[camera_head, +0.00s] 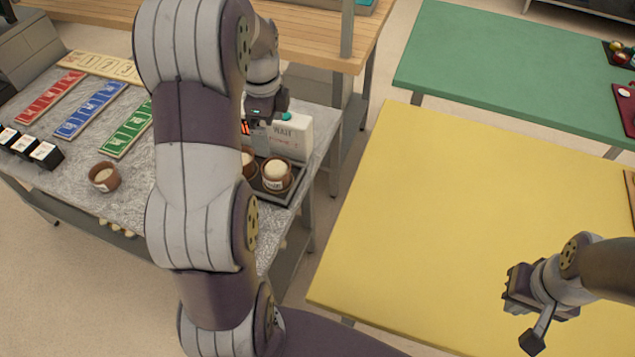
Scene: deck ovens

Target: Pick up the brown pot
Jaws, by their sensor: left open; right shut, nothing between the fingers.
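A brown pot (104,181) with a pale filling stands alone on the grey speckled counter, left of my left arm. Another brown pot (276,181) with a pale top and a label stands in a dark tray (284,199), and a further brown pot (250,166) beside it is partly hidden by my arm. My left gripper (264,116) is open, above and behind the tray pots, near the white box; its fingertips are hard to make out. My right gripper (530,330) is shut and empty over the yellow table's right front.
A white box (289,137) with a display stands behind the tray. Red (50,97), blue (91,109) and green (127,128) strips and several black blocks (45,154) lie on the counter's left. The yellow table (440,200) is mostly clear; a green table (500,70) stands behind.

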